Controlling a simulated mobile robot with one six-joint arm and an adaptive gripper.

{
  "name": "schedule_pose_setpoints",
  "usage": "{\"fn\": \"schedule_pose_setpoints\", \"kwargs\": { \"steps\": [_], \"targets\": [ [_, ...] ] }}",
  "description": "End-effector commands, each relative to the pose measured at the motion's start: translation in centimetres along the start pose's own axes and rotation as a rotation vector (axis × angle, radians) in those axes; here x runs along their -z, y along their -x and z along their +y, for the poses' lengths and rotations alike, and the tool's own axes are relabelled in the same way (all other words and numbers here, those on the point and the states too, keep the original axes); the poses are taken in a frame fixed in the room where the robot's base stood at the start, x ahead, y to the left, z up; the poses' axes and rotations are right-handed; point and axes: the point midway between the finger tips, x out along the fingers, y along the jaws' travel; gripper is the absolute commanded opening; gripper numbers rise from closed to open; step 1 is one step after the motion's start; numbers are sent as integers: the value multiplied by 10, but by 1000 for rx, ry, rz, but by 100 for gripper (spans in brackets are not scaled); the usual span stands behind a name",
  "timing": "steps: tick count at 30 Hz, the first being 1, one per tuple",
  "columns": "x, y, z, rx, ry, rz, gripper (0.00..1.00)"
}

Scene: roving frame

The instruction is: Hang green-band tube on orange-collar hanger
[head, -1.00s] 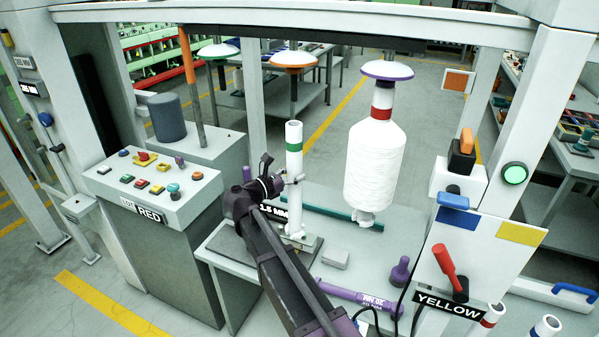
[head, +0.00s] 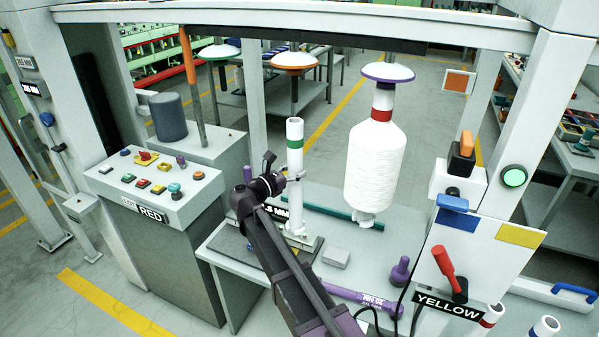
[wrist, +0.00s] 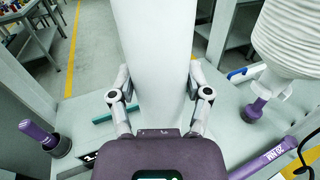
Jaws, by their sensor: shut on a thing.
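The green-band tube (head: 294,160) is white and upright, with its green band near the top. My gripper (head: 292,178) is shut on it below the band. In the wrist view the white tube (wrist: 158,70) stands between my two fingers. The tube's lower end is close above or at the base plate on the bench; I cannot tell whether they touch. The orange-collar hanger (head: 294,62) has a white cap and hangs from the frame beam. Its dark stem ends above the tube's open top in the picture, with nothing on it.
A purple-collar hanger (head: 388,74) holds a white yarn package (head: 375,170) to the right. A bare white-capped hanger (head: 218,51) is at left. A button console (head: 155,180) stands left; a yellow-labelled panel (head: 480,250) stands right.

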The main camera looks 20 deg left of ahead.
Motion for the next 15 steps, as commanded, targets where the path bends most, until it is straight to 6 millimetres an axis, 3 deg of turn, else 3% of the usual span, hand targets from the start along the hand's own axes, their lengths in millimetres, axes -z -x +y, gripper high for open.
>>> {"fn": "schedule_pose_setpoints", "kwargs": {
  "steps": [15],
  "targets": [
    [-13,0,0,2,0,-1,2]
  ]
}}
